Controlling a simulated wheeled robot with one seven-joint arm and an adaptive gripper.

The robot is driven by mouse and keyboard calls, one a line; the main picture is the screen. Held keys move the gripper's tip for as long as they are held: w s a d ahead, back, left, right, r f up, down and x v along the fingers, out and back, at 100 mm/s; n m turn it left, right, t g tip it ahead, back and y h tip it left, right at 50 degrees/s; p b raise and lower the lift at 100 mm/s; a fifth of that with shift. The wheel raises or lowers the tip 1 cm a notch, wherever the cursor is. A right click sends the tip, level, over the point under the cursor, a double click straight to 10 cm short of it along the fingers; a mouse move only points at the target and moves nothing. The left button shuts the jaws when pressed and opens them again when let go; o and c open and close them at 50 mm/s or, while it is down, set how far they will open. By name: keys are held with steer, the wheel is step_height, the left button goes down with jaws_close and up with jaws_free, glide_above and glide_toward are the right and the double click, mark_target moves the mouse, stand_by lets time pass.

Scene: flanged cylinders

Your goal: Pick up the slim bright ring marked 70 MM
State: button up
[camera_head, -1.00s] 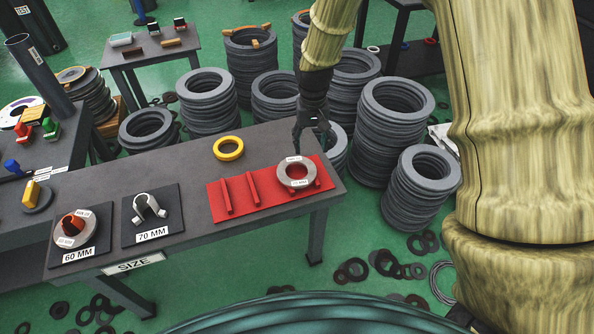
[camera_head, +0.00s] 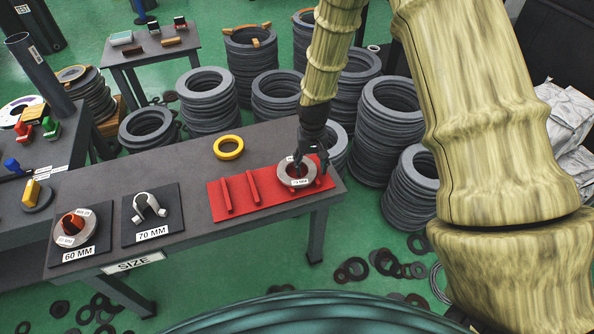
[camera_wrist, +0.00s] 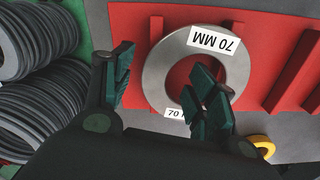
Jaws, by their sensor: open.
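The slim bright ring (camera_head: 283,178), pale grey metal with white labels, lies on the right part of the red mat (camera_head: 222,212). In the wrist view the ring (camera_wrist: 154,78) shows two labels, one reading 70 MM. My gripper (camera_head: 309,166) is open at the ring's far right side. In the wrist view my gripper (camera_wrist: 165,85) has one finger outside the ring's left edge and the other over its hole, so its band passes between them in the picture. I cannot tell the fingers' height over it. The fingers partly hide the ring.
Red bars (camera_head: 253,187) cross the mat. A yellow ring (camera_head: 229,148) lies behind the mat. At left are a 60 MM pad (camera_head: 97,252) with a ring on it and a 70 MM pad (camera_head: 128,229) with a silver clip-like holder. Stacks of grey rings (camera_head: 391,108) stand behind the table.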

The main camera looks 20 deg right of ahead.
mark_target(309, 170)
steer(key=shift+c, duration=0.5)
jaws_close()
steer(key=shift+r, duration=0.2)
step_height(309, 170, up, 2)
steer(key=shift+r, duration=0.1)
steer(key=shift+s+a+r, duration=0.2)
steer(key=shift+a+r, duration=0.15)
steer(key=shift+r, duration=0.2)
steer(key=s+a+r, duration=0.1)
steer(key=s+a, duration=0.7)
steer(key=a, duration=0.5)
steer(key=shift+r+b, duration=0.2)
steer(key=shift+b, duration=0.1)
